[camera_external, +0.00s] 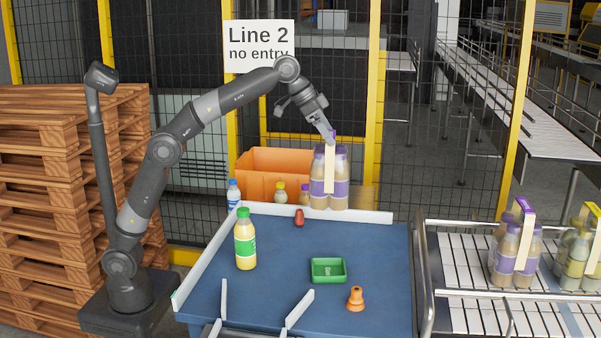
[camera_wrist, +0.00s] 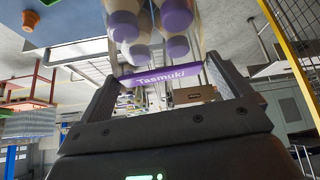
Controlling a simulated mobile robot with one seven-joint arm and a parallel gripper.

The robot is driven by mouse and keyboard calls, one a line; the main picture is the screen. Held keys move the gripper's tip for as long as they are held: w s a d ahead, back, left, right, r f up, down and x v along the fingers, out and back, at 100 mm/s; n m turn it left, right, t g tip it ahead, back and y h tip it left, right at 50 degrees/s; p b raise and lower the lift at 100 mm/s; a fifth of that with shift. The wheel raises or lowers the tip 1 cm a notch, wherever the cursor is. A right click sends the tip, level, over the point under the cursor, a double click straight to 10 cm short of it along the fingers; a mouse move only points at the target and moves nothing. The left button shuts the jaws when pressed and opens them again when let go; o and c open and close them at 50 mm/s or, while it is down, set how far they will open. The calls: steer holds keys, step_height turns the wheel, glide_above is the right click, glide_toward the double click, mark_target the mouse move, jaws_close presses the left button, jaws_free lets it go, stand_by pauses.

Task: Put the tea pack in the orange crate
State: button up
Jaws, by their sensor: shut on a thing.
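The tea pack (camera_external: 318,188) is a bundle of bottles with brownish contents, purple labels, purple caps and a pale carry strip. My gripper (camera_external: 329,136) is above it, shut on its purple handle band (camera_wrist: 160,75), which reads "Tasmuki" in the wrist view. The pack hangs roughly upright near the table's back edge. The orange crate (camera_external: 256,187) stands behind the table, left of the pack in the outside view. The pack covers part of the crate's right side; the crate's inside floor is hidden. I cannot tell the pack's exact height.
A blue table (camera_external: 380,270) with low white rims holds a yellow-green bottle (camera_external: 245,240), a green tray (camera_external: 328,270), an orange cone-like piece (camera_external: 355,299) and a small red item (camera_external: 299,218). Small bottles (camera_external: 281,193) stand before the crate. More packs (camera_external: 514,250) stand on the right conveyor.

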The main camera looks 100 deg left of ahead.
steer(key=s+a+f+n+g+y, duration=0.1)
steer(key=s+a+f+n+y, duration=0.15)
steer(key=a, duration=1.15)
steer(key=s+a+f+n+y, duration=0.1)
steer(key=s+a+n, duration=0.3)
steer(key=a, duration=0.9)
steer(key=s+a+f+n+g+y, duration=0.1)
steer(key=s+a+f+n+g, duration=0.15)
steer(key=s+a, duration=0.85)
steer(key=s+a+f+n+g+y, duration=0.1)
steer(key=s+a+f+n, duration=0.15)
steer(key=s+a, duration=0.9)
step_height(320, 180, down, 17)
steer(key=w+a, duration=0.2)
steer(key=shift+n, duration=0.35)
steer(key=shift+f, duration=0.15)
steer(key=o, duration=1.7)
steer(key=shift+d+f, duration=0.1)
steer(key=shift+f, duration=0.05)
